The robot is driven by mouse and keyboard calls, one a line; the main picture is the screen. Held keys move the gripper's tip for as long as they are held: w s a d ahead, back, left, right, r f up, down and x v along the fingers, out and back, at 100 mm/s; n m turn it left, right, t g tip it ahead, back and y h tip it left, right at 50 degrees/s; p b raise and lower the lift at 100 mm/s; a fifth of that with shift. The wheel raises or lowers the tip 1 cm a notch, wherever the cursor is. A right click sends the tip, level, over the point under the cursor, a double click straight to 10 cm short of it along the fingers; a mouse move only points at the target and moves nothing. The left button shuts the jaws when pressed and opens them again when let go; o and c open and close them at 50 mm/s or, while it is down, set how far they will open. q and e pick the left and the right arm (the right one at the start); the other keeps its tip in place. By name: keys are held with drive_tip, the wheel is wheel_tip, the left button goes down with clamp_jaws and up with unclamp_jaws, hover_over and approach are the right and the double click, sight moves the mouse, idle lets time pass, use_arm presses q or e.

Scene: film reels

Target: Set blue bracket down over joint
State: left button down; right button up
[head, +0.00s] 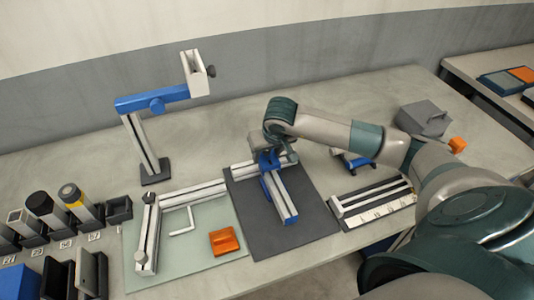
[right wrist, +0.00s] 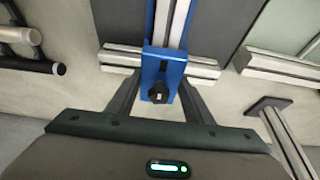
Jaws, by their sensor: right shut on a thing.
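The blue bracket (right wrist: 165,62) has a black knob (right wrist: 159,92) on its face. My right gripper (right wrist: 160,78) is shut on it, with one dark finger at each side. In the right wrist view the bracket covers the joint between a grey cross rail (right wrist: 205,68) and a blue-sided rail (right wrist: 172,20). I cannot tell whether it rests fully on them. In the head view the bracket (head: 268,161) is partly hidden under my right gripper (head: 272,152). The blue-sided rail (head: 281,200) runs towards the front on a dark mat (head: 250,222). My left gripper is not in view.
A pale glass mat (head: 195,255) at left holds an L-shaped rail frame, a white hook and an orange block (head: 224,241). A blue-armed stand (head: 152,101) rises behind it. A rail rack (head: 375,205) stands at right. Canisters (head: 80,200) crowd the left edge.

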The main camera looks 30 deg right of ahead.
drive_tip(key=shift+b, duration=0.75)
idle(1.0)
drive_tip(key=shift+f+b, duration=0.95)
drive_tip(key=shift+b, duration=0.1)
idle(0.8)
